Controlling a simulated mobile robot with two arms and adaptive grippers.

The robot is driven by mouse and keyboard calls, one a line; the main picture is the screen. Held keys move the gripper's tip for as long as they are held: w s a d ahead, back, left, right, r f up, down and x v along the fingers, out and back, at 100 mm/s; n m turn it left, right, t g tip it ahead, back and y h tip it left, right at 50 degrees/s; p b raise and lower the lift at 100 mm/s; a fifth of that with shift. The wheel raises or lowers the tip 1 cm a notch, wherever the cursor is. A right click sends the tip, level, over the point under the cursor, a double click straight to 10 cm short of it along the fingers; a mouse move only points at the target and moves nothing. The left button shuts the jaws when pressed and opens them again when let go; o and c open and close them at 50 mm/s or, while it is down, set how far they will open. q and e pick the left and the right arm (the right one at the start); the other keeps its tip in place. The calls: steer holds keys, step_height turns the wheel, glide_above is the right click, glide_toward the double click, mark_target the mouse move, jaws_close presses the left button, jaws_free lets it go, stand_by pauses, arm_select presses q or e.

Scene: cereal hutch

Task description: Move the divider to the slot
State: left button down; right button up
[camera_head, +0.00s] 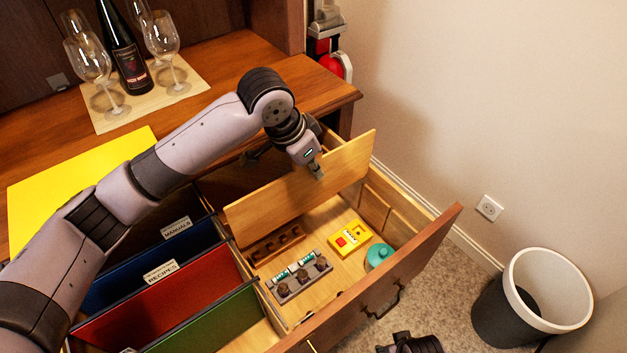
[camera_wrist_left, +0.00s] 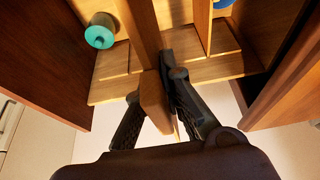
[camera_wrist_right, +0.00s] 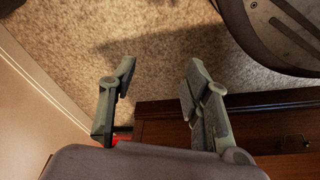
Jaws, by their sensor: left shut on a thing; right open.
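The divider (camera_head: 275,198) is a flat, light wooden panel held across the open drawer (camera_head: 405,262). Its top stands above the drawer's sides. My left gripper (camera_head: 314,168) is shut on the divider's upper edge, right of its middle. In the left wrist view the divider (camera_wrist_left: 141,30) runs between the fingers of the left gripper (camera_wrist_left: 160,105). Slot blocks (camera_head: 377,198) line the drawer's right inner wall, with gaps between them. I cannot tell whether the divider's lower edge is in a gap. My right gripper (camera_wrist_right: 158,85) is open and empty over the carpet.
The drawer holds a yellow box (camera_head: 349,237), a teal-topped round item (camera_head: 379,256) and a rack of small parts (camera_head: 299,277). Coloured hanging folders (camera_head: 165,300) fill the left side. Glasses and a bottle (camera_head: 125,55) stand on the hutch. A bin (camera_head: 535,295) is at right.

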arm_select(q)
step_height(320, 180, up, 9)
steer(key=shift+r+p, duration=0.1)
steer(key=shift+p, duration=0.7)
steer(key=shift+r, duration=0.15)
steer(key=shift+p, duration=0.75)
arm_select(e)
steer(key=s+f, duration=0.6)
steer(key=f, duration=0.3)
steer(key=shift+d+g, duration=0.3)
steer(key=shift+d, duration=0.15)
steer(key=shift+s+a+f, duration=0.1)
steer(key=shift+a, duration=0.05)
